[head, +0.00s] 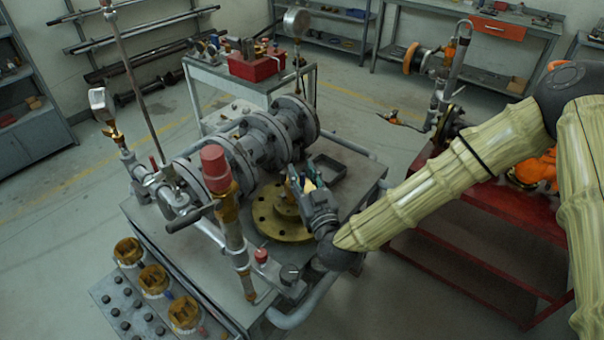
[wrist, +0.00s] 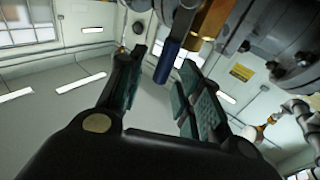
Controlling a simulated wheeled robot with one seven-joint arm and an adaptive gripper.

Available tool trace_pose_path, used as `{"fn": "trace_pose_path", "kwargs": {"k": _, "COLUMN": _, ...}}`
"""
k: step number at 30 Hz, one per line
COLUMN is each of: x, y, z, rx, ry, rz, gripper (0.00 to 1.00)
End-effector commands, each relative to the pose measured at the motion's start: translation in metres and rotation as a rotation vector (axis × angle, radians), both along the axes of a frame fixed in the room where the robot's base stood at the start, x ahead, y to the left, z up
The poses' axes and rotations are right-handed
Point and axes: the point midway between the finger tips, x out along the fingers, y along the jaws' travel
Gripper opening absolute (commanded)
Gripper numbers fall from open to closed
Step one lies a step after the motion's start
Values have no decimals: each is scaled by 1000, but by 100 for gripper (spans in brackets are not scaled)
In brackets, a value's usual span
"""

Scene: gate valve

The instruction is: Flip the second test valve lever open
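A blue lever (wrist: 167,62) hangs beside a brass valve body (wrist: 211,20) in the wrist view. I cannot tell for certain that it is the second test valve lever. My gripper (head: 302,174) is beside the grey flanged valve assembly (head: 262,137) and above the brass flange (head: 272,222). In the wrist view my gripper (wrist: 160,62) is open, with teal pads on both fingers. The blue lever appears in the gap between the fingertips, nearer the right finger; contact is not clear. In the head view my gripper hides most of this spot.
The assembly stands on a grey cart (head: 372,172). A red-capped brass valve (head: 214,172) with a dark handle rises at its front left. Pressure gauges (head: 296,22) stand around it. A red table (head: 480,215) is at right; open floor (head: 75,235) lies left.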

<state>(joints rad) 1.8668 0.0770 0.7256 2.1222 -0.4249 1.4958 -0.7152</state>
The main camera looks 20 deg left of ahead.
Motion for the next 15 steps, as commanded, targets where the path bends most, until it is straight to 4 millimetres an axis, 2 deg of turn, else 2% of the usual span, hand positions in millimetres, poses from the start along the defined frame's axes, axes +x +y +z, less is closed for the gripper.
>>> {"fn": "trace_pose_path", "kwargs": {"k": 15, "x": -66, "y": -51, "z": -9, "rx": -1, "ry": 1, "rz": 1, "gripper": 35}}
